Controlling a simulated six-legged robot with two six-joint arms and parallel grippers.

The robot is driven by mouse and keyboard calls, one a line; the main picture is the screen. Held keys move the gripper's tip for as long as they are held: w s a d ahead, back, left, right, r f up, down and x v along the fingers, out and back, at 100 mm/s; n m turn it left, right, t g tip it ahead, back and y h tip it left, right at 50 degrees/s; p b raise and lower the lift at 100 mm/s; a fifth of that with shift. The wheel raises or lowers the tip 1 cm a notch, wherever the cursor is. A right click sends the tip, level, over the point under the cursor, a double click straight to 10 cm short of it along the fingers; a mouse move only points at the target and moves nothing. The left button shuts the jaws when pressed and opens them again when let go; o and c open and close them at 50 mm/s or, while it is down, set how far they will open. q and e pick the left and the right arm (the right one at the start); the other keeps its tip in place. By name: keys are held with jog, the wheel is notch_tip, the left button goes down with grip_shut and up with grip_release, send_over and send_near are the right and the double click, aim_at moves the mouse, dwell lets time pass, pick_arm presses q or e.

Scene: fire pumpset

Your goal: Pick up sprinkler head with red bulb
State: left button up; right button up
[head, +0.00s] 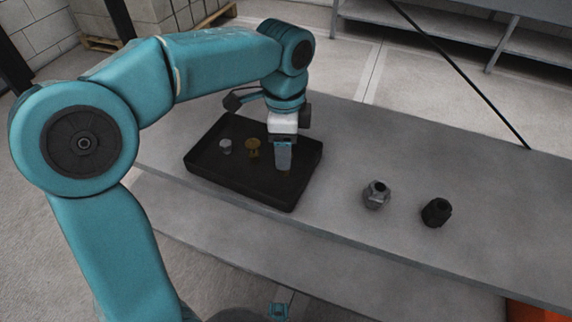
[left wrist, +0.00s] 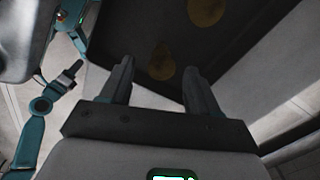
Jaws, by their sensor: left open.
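A black tray (head: 240,190) on the grey table holds several small sprinkler heads. A silver one (head: 225,146) and a brass one (head: 252,149) stand at its left and middle. Another brass head (head: 287,173) is mostly hidden behind my left gripper (head: 283,170), which points down over the tray's right part. In the left wrist view, my left gripper (left wrist: 158,66) is open, with a round, dim brass head (left wrist: 162,64) in line between its fingertips. A second brass head (left wrist: 205,11) lies farther off. I cannot make out any bulb colour.
A grey metal fitting (head: 376,194) and a black fitting (head: 436,212) stand on the table (head: 480,190) right of the tray. The table's far right part is clear. A shelf rack (head: 480,50) stands behind.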

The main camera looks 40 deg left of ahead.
pick_arm(q)
notch_tip(320, 180, down, 6)
jog(key=b, duration=0.2)
jog(key=shift+w+r+b, duration=0.1)
jog(key=shift+r+b, duration=0.15)
jog(key=shift+b, duration=0.05)
jog(key=shift+r, duration=0.1)
jog(key=c, duration=1.1)
notch_tip(320, 180, up, 9)
jog(key=p, duration=0.4)
jog(key=shift+r, duration=0.5)
